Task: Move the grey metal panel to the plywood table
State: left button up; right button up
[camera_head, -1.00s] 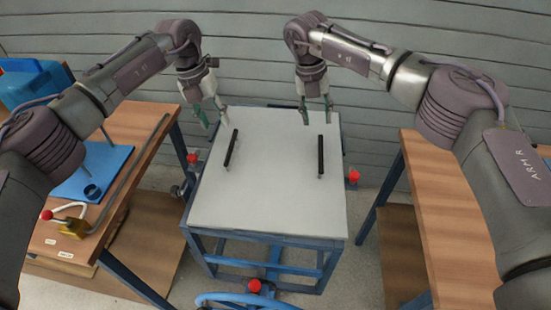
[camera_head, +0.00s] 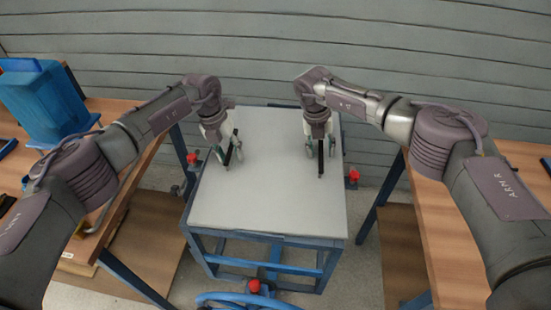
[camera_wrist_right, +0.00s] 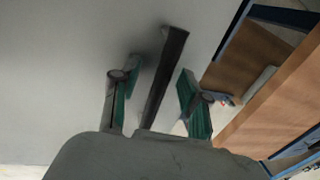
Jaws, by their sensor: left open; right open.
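The grey metal panel (camera_head: 265,210) lies flat on a blue-framed stand in the head view, with two black bar handles on it. My left gripper (camera_head: 229,160) is open at the left handle (camera_head: 235,140), with its fingers around or beside it; I cannot tell if they touch. My right gripper (camera_head: 320,152) is open at the right handle (camera_head: 320,160). In the right wrist view the black handle (camera_wrist_right: 166,75) runs between the two green-padded fingers (camera_wrist_right: 155,98), with gaps on both sides. The panel (camera_wrist_right: 70,70) fills the left of that view.
A wood-topped table (camera_head: 440,240) stands at the right and another wooden table (camera_head: 110,110) at the left, the latter carrying a blue machine (camera_head: 45,100). Red knobs (camera_head: 352,175) stick out from the stand's sides. A grey slatted wall (camera_head: 260,50) is behind.

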pick_arm(q)
grip_shut()
pick_arm(e)
grip_shut()
pick_arm(q)
jog(key=shift+w+r, duration=0.1)
jog(key=shift+r, duration=0.05)
pick_arm(e)
jog(key=shift+w+r, duration=0.1)
jog(key=shift+r, duration=0.05)
